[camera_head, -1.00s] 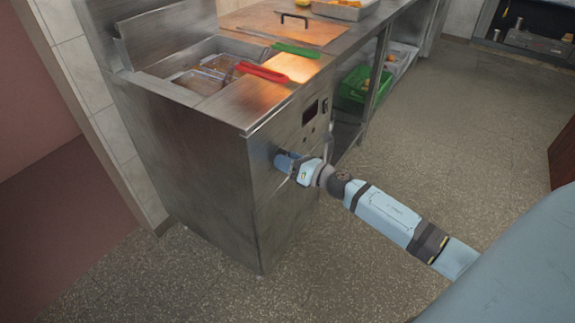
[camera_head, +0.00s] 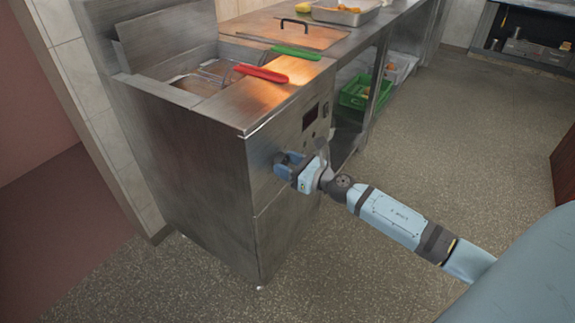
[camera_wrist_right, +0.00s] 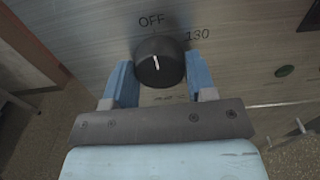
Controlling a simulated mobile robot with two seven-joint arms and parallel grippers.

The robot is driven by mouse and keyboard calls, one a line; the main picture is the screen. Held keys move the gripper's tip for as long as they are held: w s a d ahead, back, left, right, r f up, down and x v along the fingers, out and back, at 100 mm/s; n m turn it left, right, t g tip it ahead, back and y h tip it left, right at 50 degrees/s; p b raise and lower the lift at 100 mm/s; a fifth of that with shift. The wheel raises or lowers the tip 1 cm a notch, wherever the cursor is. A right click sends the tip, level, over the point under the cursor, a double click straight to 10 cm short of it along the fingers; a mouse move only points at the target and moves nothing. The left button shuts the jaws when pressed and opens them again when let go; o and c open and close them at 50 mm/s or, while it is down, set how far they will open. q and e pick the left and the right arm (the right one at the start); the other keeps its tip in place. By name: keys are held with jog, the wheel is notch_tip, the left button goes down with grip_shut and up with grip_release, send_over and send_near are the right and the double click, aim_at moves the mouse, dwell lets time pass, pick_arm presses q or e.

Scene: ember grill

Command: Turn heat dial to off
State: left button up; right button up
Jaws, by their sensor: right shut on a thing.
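The heat dial (camera_wrist_right: 160,62) is a round black knob on the fryer's steel front panel. Its white pointer line points up, close to the printed OFF mark, with 130 printed to the right. My right gripper (camera_wrist_right: 159,80) is shut on the dial, a blue finger at its left and right sides. In the head view my right gripper (camera_head: 284,163) is at the fryer's front panel, and the dial is hidden by it. My left gripper is not in view.
The steel fryer (camera_head: 190,160) has red-handled (camera_head: 262,73) and green-handled (camera_head: 297,52) baskets on top. A dark display (camera_head: 310,116) is above my gripper. A green crate (camera_head: 358,92) sits under the counter to the right. Open floor lies in front.

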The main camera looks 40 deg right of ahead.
jog(key=o, duration=0.9)
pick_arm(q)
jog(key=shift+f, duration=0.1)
pick_arm(e)
jog(key=shift+s, duration=0.1)
jog(key=shift+s+d, duration=0.15)
jog(key=shift+s, duration=0.1)
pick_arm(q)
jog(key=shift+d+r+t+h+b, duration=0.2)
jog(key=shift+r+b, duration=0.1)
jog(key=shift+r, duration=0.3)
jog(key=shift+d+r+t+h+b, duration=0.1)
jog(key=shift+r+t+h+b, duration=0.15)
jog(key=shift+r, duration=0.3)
pick_arm(e)
jog(key=v, duration=1.3)
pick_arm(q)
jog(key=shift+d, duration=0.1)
